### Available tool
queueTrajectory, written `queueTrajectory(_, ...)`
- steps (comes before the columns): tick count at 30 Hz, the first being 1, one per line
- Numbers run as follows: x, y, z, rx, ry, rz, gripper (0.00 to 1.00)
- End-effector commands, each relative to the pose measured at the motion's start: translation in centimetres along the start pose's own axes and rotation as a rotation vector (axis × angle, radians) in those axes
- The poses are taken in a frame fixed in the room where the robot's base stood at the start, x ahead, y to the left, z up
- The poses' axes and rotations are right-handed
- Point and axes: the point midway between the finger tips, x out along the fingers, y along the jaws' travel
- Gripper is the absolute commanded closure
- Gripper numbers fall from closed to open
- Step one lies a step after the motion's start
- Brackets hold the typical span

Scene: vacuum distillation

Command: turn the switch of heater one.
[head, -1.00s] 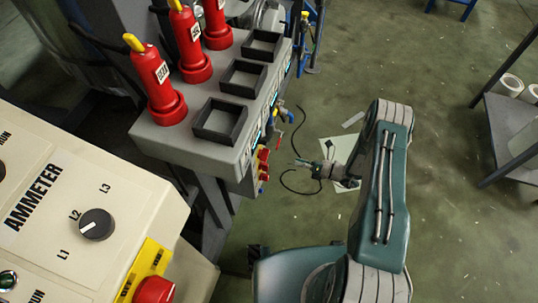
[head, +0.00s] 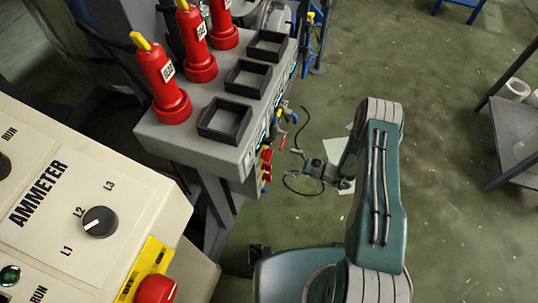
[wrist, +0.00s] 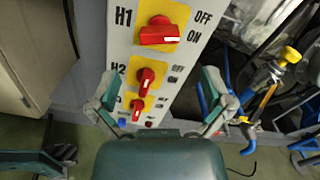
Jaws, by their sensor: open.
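The heater one switch is a red knob (wrist: 162,35) on a yellow plate beside the label H1, with OFF and ON at its right. Its handle lies across the picture. In the head view, red switches (head: 266,168) show small on the end of the grey cabinet, and I cannot tell which is H1. My gripper (wrist: 158,85) is open and empty, its fingers spread either side of the panel in the picture, below H1. It does not appear to touch the knob. In the head view, my gripper (head: 300,163) is right of the switches, apart from them.
The H2 switch (wrist: 146,79) and a third red switch (wrist: 137,106) sit below H1. Yellow and blue valve fittings (wrist: 262,82) are at the right. A cream ammeter panel (head: 70,215) stands at the left in the head view. Open floor (head: 440,180) lies right of my arm.

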Motion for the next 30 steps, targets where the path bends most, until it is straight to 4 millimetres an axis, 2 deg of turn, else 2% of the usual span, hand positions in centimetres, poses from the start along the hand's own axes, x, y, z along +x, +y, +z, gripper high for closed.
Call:
queueTrajectory(1, 1.1, 0.1, 0.0, 0.000, -0.002, 0.006, 0.00)
queueTrajectory(6, 4.3, 0.1, 0.0, 0.002, -0.001, 0.005, 0.00)
queueTrajectory(12, 7.0, 0.1, 0.0, 0.001, -0.001, 0.002, 0.00)
queueTrajectory(16, 7.7, 0.0, 0.0, 0.002, 0.000, 0.001, 0.00)
queueTrajectory(23, 7.8, 0.0, 0.0, 0.003, 0.000, 0.000, 0.00)
queueTrajectory(24, 7.8, 0.0, 0.0, 0.003, 0.000, 0.000, 0.04)
queueTrajectory(29, 7.8, 0.0, 0.0, 0.003, 0.000, 0.000, 0.76)
queueTrajectory(30, 7.8, 0.0, 0.0, 0.002, 0.000, 0.000, 0.80)
